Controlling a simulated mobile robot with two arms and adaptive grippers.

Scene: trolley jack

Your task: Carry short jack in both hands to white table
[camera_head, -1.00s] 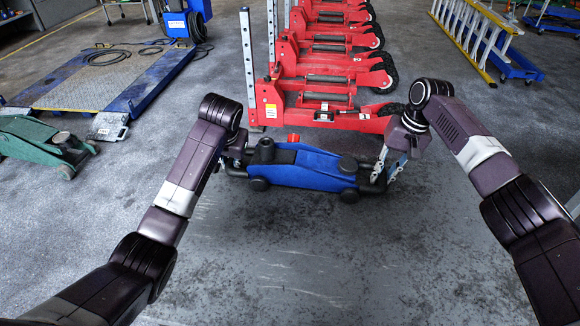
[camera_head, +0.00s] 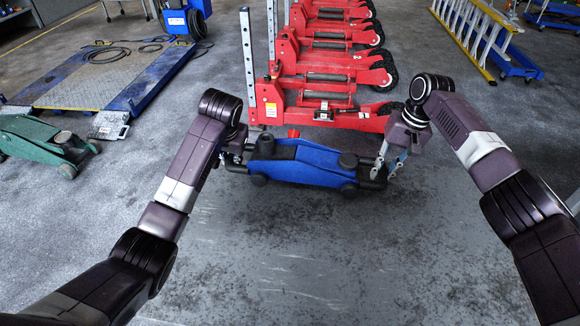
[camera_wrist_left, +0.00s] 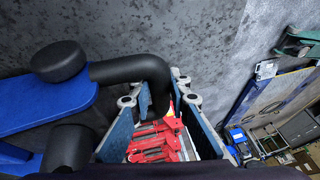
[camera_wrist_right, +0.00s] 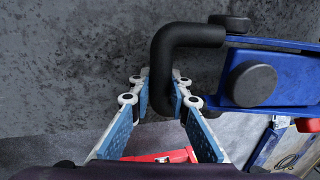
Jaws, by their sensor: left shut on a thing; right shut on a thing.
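The short blue jack (camera_head: 310,165) with black wheels and black bar handles at its ends is between my arms in the head view. My left gripper (camera_head: 236,155) is shut on the black handle at its left end; the left wrist view shows this handle (camera_wrist_left: 130,67) bending down between the fingers. My right gripper (camera_head: 390,163) is shut on the handle at its right end; the right wrist view shows that handle (camera_wrist_right: 160,65) between the fingers. The jack looks roughly level; its height above the floor is hard to judge. No white table is clearly seen.
Red lifting columns (camera_head: 320,115) stand in a row close behind the jack. A green trolley jack (camera_head: 45,140) and a blue-edged platform (camera_head: 105,80) are at left. A yellow ladder (camera_head: 470,35) is at back right. The floor in front is clear.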

